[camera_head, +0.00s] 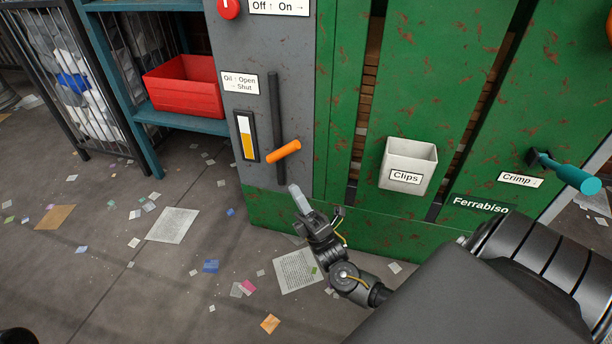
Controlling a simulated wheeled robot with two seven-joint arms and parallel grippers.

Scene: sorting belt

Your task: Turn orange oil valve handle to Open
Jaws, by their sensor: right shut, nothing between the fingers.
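The orange oil valve handle (283,152) sticks out from the grey panel, beside a dark vertical pipe (276,110). It is tilted, its right end a little higher. The label (239,82) above it reads "Oil: Open" with an arrow and "Shut" with an arrow; the arrows are too small to read surely. My right gripper (297,192) is shut and empty, below and slightly right of the orange handle, apart from it in the picture. My left gripper is not in view.
A sight gauge (245,137) with yellow fluid sits left of the handle. A Clips bin (408,163) and a teal crimp lever (575,176) stick out from the green machine at right. A red crate (185,87) sits on the shelf at left. Paper scraps litter the floor.

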